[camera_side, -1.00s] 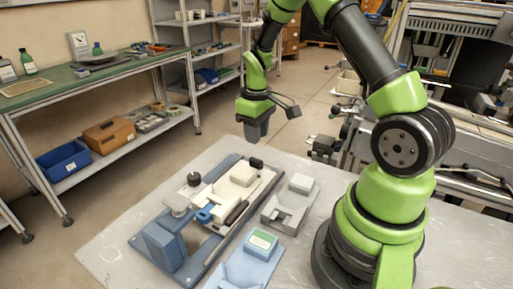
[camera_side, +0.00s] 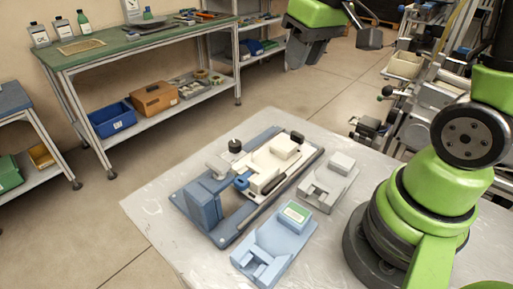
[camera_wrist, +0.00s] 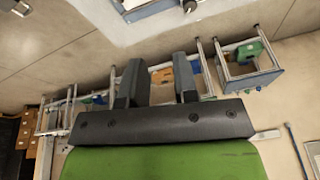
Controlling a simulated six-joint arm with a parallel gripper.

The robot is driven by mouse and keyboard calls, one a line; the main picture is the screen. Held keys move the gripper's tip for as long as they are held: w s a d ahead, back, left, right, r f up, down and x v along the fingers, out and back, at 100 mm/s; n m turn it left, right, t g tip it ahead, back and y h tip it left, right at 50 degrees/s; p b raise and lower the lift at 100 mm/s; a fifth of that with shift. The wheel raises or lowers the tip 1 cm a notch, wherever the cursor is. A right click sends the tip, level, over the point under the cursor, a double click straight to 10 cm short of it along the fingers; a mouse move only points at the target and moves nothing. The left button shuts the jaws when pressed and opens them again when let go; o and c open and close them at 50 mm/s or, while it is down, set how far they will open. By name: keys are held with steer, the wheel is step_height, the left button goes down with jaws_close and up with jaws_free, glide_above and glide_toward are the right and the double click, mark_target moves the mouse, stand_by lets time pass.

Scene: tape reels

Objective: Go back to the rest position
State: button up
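My gripper (camera_side: 301,53) hangs in the air near the top of the side view, well above and behind the work table. In the wrist view my gripper (camera_wrist: 159,72) has its two dark fingers apart, with nothing held between them. A blue fixture plate (camera_side: 221,240) with white and grey parts lies on the table. A grey holder (camera_side: 326,185) stands to its right. A light blue holder (camera_side: 272,243) with a green-labelled block (camera_side: 295,214) stands in front. My gripper touches none of these.
The pale work table (camera_side: 160,206) stands clear of a green-topped bench (camera_side: 115,45) at the back left. A blue bin (camera_side: 112,119) and a brown box (camera_side: 155,98) sit on its lower shelf. Metal equipment (camera_side: 425,105) stands at the right. Open floor lies behind the table.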

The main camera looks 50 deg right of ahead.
steer(key=s+a+r+m+t+y, duration=0.1)
steer(key=s+a+r, duration=0.4)
steer(key=s, duration=0.6)
steer(key=a+t+y, duration=0.1)
steer(key=a+t, duration=0.1)
steer(key=shift+s+a+r+m+t, duration=0.2)
steer(key=shift+s+a+m+t, duration=0.1)
steer(key=shift+a+m+t, duration=0.1)
steer(key=shift+o, duration=0.2)
stand_by(0.5)
